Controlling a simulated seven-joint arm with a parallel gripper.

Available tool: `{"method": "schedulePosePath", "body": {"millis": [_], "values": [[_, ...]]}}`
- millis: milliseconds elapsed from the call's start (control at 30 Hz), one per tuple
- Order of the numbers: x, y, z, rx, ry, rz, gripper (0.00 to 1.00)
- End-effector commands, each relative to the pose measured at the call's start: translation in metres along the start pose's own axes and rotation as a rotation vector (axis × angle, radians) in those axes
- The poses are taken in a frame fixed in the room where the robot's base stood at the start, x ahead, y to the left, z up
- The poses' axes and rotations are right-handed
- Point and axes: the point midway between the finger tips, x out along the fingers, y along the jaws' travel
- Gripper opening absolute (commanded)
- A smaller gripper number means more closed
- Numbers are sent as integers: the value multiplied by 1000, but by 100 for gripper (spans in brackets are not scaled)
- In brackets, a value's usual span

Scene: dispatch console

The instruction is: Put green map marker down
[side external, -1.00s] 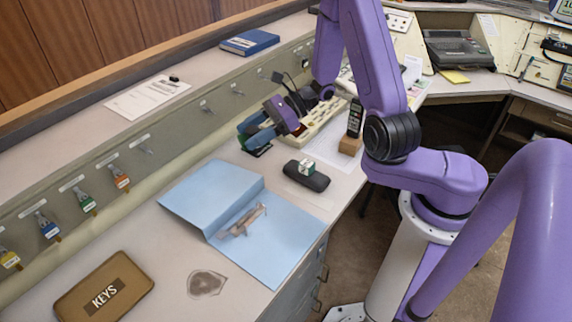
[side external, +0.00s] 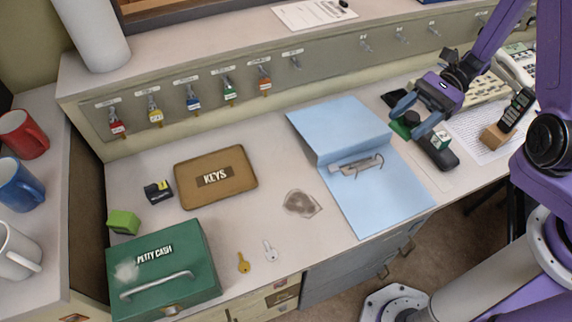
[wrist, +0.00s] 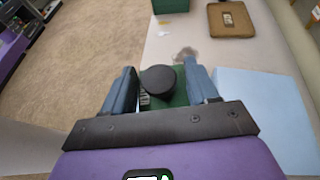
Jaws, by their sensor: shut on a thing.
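My gripper (side external: 418,125) is shut on the green map marker (wrist: 158,80), whose dark round top shows between the two blue-grey fingers in the wrist view. Green shows just behind and beside that top. In the side view the marker (side external: 411,118) is a small dark green piece, partly hidden by the fingers. The gripper is above the counter, beside the upper right part of the open blue folder (side external: 345,120). I cannot tell whether the marker touches the counter.
A keyboard (side external: 485,88) and a handset (side external: 515,108) are to the right. A brown KEYS tray (side external: 190,185) and green cash box (side external: 160,262) are left. Counter between tray and folder is mostly clear.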

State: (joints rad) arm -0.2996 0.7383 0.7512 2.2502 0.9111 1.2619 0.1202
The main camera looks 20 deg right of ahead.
Motion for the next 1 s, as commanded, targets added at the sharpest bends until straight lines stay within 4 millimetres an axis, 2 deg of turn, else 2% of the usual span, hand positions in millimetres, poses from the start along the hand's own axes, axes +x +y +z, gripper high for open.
{"method": "schedulePosePath", "body": {"millis": [33, 100, 200, 400, 533, 667, 767, 867, 1000], "values": [[13, 11, 1, -50, -1, 122, 28], [26, 28, 0, -119, -1, 291, 28], [37, 52, -2, -221, -1, 536, 28], [41, 88, -16, -427, -1, 1032, 28], [34, 97, -27, -561, -1, 1355, 28], [26, 93, -38, -695, -1, 1678, 28], [23, 81, -45, -798, 0, 1926, 28], [24, 62, -48, -900, 1, 2174, 28], [38, 30, -48, -1044, -1, 2522, 28]]}}
